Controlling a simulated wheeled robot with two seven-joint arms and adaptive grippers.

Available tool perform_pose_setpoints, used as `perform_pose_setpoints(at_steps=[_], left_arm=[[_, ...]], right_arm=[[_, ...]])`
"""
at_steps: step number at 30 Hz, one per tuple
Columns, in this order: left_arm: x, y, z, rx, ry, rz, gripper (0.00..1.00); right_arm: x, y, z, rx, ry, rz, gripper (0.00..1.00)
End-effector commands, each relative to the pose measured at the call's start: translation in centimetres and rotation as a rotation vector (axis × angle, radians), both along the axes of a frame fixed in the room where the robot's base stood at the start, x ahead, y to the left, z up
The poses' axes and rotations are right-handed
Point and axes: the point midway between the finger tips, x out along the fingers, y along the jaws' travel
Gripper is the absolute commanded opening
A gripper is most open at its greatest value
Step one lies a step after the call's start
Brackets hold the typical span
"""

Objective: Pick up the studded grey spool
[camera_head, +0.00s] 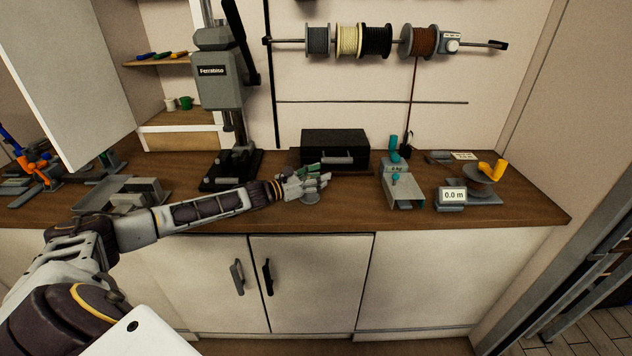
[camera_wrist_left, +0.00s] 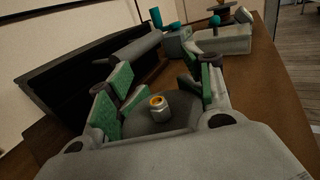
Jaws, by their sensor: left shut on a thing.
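The studded grey spool shows in the left wrist view as a dark grey round disc (camera_wrist_left: 147,126) with a metal stud (camera_wrist_left: 160,107) that has an orange-gold centre. My left gripper (camera_head: 313,180) is low over the wooden worktop, in front of the black case. In the left wrist view its green-padded fingers (camera_wrist_left: 158,90) stand on either side of the spool, shut on it. In the head view the spool (camera_head: 310,198) is partly hidden under the fingers. How far it is off the worktop, if at all, I cannot tell. My right gripper is out of view.
The black case (camera_head: 335,147) stands just behind the gripper. A grey press (camera_head: 222,80) is at left. A grey tray (camera_head: 403,190) and a counter reading 0.0 m (camera_head: 452,197) are at right. Wire spools (camera_head: 375,41) hang on a rod above. The front worktop strip is clear.

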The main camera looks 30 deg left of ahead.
Motion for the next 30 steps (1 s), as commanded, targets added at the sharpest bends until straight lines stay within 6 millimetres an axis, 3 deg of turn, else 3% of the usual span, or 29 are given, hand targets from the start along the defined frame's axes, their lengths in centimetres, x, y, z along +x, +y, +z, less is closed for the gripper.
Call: perform_pose_setpoints(at_steps=[7,19,30], left_arm=[[0.0,0.0,2.2,0.003,-0.004,0.0,0.19],[0.0,0.0,8.0,0.003,-0.005,-0.001,0.19],[0.0,0.0,9.9,0.0,-0.002,0.0,0.19]], right_arm=[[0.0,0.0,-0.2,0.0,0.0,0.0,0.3],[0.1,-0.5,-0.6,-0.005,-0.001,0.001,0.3],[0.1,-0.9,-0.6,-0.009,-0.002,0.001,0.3]])
